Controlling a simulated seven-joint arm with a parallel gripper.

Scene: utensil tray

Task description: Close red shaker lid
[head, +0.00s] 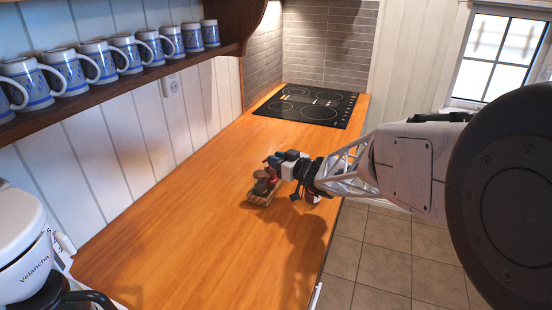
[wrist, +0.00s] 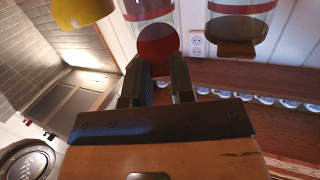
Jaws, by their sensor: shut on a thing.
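The red shaker (wrist: 150,8) is a clear, red-banded jar in the wrist view, with a round red lid (wrist: 158,42) towards my fingers. My gripper (wrist: 157,74) has its two dark fingers on either side of the lid's lower edge and is shut on it. I cannot tell whether the lid sits flush on the jar. In the head view my gripper (head: 277,161) is at the shakers, and only a little red (head: 271,159) shows there. A second shaker with a brown lid (wrist: 236,28) stands beside the red one.
In the head view the shakers stand in a small wooden holder (head: 261,199) on the orange counter (head: 190,220). A black cooktop (head: 308,106) is behind, a white coffee maker (head: 22,245) at front left. Mugs (head: 130,52) line a wall shelf. The counter around the holder is clear.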

